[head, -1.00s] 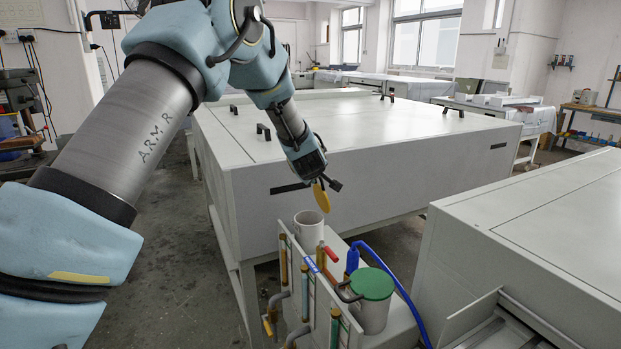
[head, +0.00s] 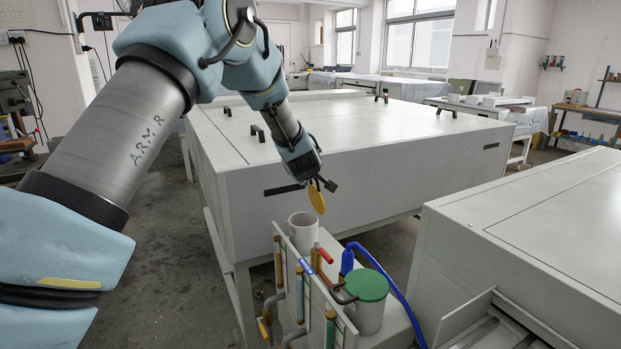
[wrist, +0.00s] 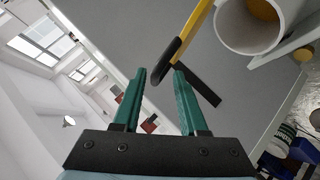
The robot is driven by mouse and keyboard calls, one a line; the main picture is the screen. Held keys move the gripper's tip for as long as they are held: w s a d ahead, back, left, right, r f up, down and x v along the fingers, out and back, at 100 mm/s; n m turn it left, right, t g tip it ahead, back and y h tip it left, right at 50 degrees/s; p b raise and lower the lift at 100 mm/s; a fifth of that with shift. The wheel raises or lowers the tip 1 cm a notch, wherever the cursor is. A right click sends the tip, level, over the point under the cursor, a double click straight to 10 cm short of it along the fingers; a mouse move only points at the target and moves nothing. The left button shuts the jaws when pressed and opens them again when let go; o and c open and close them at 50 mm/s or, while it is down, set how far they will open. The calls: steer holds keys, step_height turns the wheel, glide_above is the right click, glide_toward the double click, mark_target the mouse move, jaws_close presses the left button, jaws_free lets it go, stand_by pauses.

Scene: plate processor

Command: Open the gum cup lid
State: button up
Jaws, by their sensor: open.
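A white cup (head: 303,236) stands with its mouth uncovered, and yellowish contents show inside it in the wrist view (wrist: 263,12). Its yellow lid (head: 316,199) is tilted up, nearly on edge, above the cup's right rim. In the wrist view the lid (wrist: 194,32) is seen edge-on, with its black handle (wrist: 165,62) at the fingertips. My gripper (head: 324,184) is just above the lid. Its two green fingers (wrist: 160,73) are apart, with the handle's end near the gap between them. I cannot tell whether a finger touches it.
A second cup with a green lid (head: 368,285) stands in front to the right. A blue hose (head: 385,268) curves behind the green-lidded cup. Large grey cabinets (head: 370,165) stand behind and right.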

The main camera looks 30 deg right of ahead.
steer(key=b+v, duration=0.3)
steer(key=v, duration=0.7)
steer(key=shift+s+r, duration=0.15)
steer(key=shift+s, duration=0.05)
steer(key=shift+a, duration=0.15)
